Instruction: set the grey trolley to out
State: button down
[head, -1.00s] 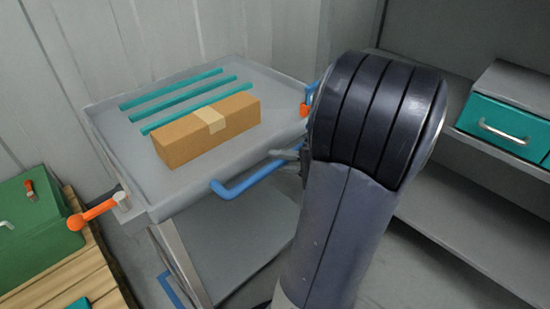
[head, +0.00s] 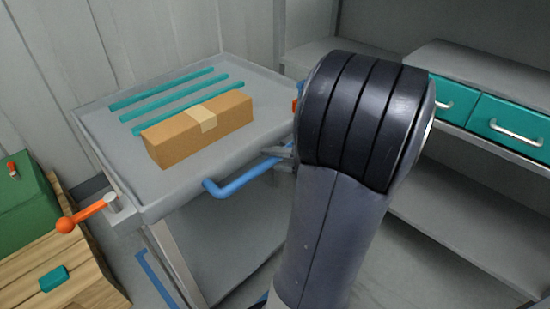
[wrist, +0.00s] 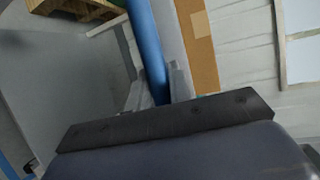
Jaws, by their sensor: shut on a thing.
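The grey trolley (head: 100,135) stands left of centre in the head view, with a flat rimmed tray top and a lower shelf (head: 215,235). A blue bar handle (head: 235,182) runs along its near side. My gripper (head: 284,155) is shut on the right part of this handle, partly hidden behind my arm. In the wrist view my gripper (wrist: 158,88) has its two fingers on either side of the blue bar (wrist: 146,45). An orange-knobbed lever (head: 85,214) sticks out at the trolley's left corner.
A taped cardboard box (head: 185,133) and teal strips (head: 160,90) lie on the trolley top. A green box (head: 22,208) and a wooden crate (head: 75,268) stand close at left. Teal drawers (head: 505,120) and grey shelving (head: 450,210) are at right. A blue line (head: 155,278) marks the floor.

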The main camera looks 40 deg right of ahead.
jog(key=c, duration=1.3)
grip_release()
jog(key=p+v, duration=0.2)
jog(key=v, duration=0.9)
jog(key=shift+w+a, duration=0.1)
